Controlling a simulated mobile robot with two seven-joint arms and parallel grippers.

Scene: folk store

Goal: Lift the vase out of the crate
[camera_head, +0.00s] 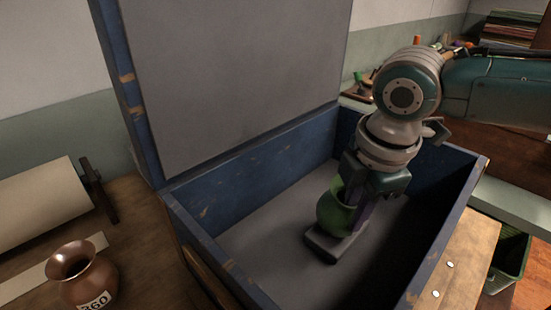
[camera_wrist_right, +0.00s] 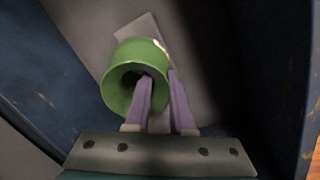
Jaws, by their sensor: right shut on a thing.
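A green vase (camera_head: 333,213) is inside the open blue crate (camera_head: 215,255), near the middle of its grey floor. It also shows in the right wrist view (camera_wrist_right: 117,92), with its round mouth toward the camera. My right gripper (camera_head: 360,217) reaches down into the crate from the right. Its purple fingers (camera_wrist_right: 160,88) are shut on the vase's wall, one finger inside the mouth and one outside. A flat grey block (camera_head: 322,246) shows at the vase's foot; I cannot tell whether the vase touches it. My left gripper is not in view.
The crate's lid (camera_head: 235,75) stands open at the back left. A brown vase (camera_head: 85,280) with a "360" label and a paper roll (camera_head: 38,205) are on the table at left. A green basket (camera_head: 508,265) is at lower right. Crate walls surround my gripper.

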